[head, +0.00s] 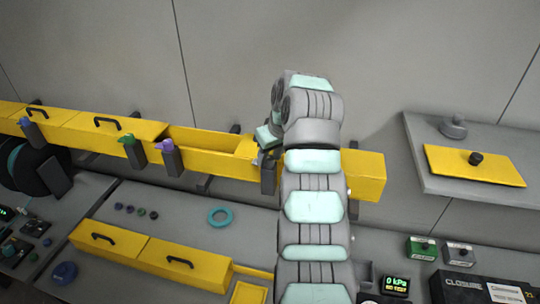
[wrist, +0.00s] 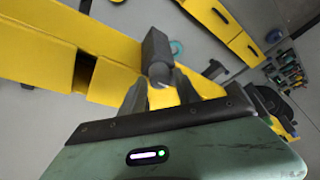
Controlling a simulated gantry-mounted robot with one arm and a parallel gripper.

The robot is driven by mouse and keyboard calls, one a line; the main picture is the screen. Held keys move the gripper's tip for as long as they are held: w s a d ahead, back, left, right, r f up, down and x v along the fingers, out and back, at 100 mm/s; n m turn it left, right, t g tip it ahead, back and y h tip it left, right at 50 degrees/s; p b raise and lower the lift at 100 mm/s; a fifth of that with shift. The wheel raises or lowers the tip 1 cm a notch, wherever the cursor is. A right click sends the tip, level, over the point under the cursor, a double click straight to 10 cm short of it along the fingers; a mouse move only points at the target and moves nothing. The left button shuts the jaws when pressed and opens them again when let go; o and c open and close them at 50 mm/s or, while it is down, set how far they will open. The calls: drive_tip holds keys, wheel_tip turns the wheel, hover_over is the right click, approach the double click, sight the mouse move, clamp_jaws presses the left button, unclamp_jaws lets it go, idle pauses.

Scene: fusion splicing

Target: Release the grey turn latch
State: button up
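The grey turn latch (wrist: 158,74) shows in the wrist view as a rounded grey knob at the end of a dark grey block (wrist: 155,48), against the yellow trough. My gripper (wrist: 160,84) has its two fingers apart, one on each side of the knob. The fingertips are very close to it, and I cannot tell whether they touch it. In the head view my gripper (head: 262,150) is at the front of the yellow trough, above the dark block (head: 268,177). My arm hides part of that spot, and the knob is not clear there.
The long yellow trough (head: 210,160) has lidded sections (head: 105,128) at left and an open section beside my gripper. Blue (head: 25,122), green (head: 127,139) and purple (head: 165,146) latches stand along its front. A teal ring (head: 220,217) lies on the grey bench below.

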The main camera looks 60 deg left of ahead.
drive_tip(key=shift+o, duration=1)
drive_tip(key=shift+r, duration=0.1)
drive_tip(key=b+v, duration=0.2)
drive_tip(key=v, duration=0.8)
drive_tip(key=shift+d+r, duration=0.25)
drive_tip(key=shift+r, duration=0.05)
